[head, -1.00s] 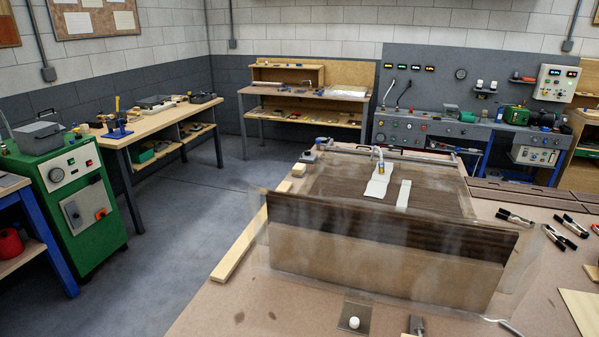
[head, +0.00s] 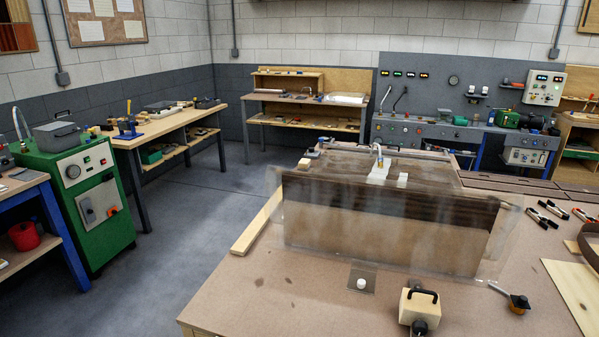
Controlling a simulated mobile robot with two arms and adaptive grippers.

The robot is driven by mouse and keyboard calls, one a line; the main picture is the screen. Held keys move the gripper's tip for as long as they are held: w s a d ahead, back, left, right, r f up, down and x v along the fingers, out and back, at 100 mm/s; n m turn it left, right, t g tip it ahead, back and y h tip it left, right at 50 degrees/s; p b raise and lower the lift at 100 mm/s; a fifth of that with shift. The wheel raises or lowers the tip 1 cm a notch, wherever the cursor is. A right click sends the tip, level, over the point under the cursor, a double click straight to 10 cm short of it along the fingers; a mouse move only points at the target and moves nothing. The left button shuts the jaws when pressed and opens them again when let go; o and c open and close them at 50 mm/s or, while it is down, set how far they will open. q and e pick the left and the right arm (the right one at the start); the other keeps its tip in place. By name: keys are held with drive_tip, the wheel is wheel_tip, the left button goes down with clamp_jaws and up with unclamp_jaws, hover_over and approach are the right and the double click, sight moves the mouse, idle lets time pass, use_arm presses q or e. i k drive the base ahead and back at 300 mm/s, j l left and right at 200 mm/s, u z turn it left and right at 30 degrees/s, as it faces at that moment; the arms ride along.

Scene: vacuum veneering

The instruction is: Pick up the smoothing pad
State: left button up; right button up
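A pale block with a black arched handle (head: 419,305), which looks like the smoothing pad, sits on the near part of the brown worktable (head: 300,300). A dark round part shows just below it at the picture's lower edge; I cannot tell what it is. A small flat grey plate with a white knob (head: 361,283) lies to the block's left. Neither of my grippers is in view.
A clear film bag around a dark-and-light brown panel (head: 390,225) stands behind the block. A dark round-topped tool (head: 518,303) and a light wood sheet (head: 578,290) lie to the right. Several clamps (head: 545,213) lie farther back. The table's front left is clear.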

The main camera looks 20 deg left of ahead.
sight(304, 163)
drive_tip(key=k+u, duration=0.2)
drive_tip(key=u, duration=1.55)
drive_tip(key=i+j+u, duration=0.2)
drive_tip(key=i+u, duration=1.05)
drive_tip(key=i+l+z, duration=0.1)
drive_tip(key=i+z, duration=0.3)
drive_tip(key=i+j+z, duration=0.1)
drive_tip(key=i+z, duration=0.3)
drive_tip(key=i, duration=0.15)
drive_tip(key=i+j+z, duration=0.2)
drive_tip(key=i+z, duration=0.15)
drive_tip(key=i+l+z, duration=0.2)
drive_tip(key=i+z, duration=0.25)
drive_tip(key=i+l+z, duration=0.15)
drive_tip(key=z, duration=0.25)
drive_tip(key=i+z, duration=0.45)
drive_tip(key=i+j+z, duration=0.15)
drive_tip(key=i+z, duration=0.25)
drive_tip(key=i+l+z, duration=0.1)
drive_tip(key=i+z, duration=0.6)
drive_tip(key=z, duration=0.15)
drive_tip(key=i+j+z, duration=0.2)
drive_tip(key=i+z, duration=0.25)
drive_tip(key=i+j+z, duration=0.25)
drive_tip(key=z, duration=0.15)
